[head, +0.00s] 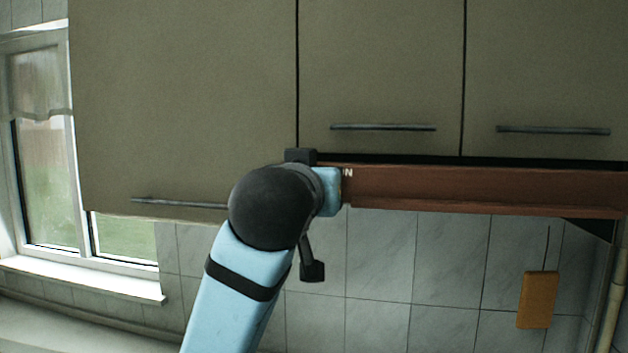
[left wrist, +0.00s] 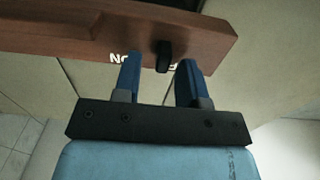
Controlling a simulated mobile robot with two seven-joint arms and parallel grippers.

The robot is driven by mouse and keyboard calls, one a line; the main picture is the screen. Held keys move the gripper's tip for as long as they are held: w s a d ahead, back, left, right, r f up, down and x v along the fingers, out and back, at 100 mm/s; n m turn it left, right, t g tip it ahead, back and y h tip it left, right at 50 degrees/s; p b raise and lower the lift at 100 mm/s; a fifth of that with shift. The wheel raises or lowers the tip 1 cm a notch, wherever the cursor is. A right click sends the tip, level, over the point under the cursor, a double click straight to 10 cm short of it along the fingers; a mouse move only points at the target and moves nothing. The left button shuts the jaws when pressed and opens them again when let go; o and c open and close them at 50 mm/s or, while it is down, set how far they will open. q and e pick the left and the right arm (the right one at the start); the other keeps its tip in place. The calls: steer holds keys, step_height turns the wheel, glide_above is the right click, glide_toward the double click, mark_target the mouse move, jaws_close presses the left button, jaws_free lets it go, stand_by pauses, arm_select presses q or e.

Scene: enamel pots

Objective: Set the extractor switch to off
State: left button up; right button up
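The extractor switch is a small black lever (left wrist: 163,57) on the brown hood panel (left wrist: 90,32), seen in the left wrist view. White letters reading like an upside-down "ON" show to its left. Part of another white label shows just right of it, mostly hidden by lever and finger. My left gripper (left wrist: 160,74) is open, its two blue fingers apart, with the lever between and just beyond the tips; I cannot tell if either finger touches it. In the head view my left arm hides the switch and fingers; an "N" shows on the panel (head: 480,188). My right gripper is not in view.
Olive-grey cupboards (head: 380,70) with bar handles stand above the hood and to its left. A tiled wall (head: 380,255) lies below. An orange board (head: 538,300) hangs at the right, and a window (head: 45,180) is at the left.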

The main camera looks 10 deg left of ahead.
arm_select(q)
steer(key=shift+s, duration=0.1)
steer(key=s+a+b, duration=0.1)
steer(key=s+b, duration=0.2)
steer(key=s, duration=1)
steer(key=shift+s+b, duration=0.35)
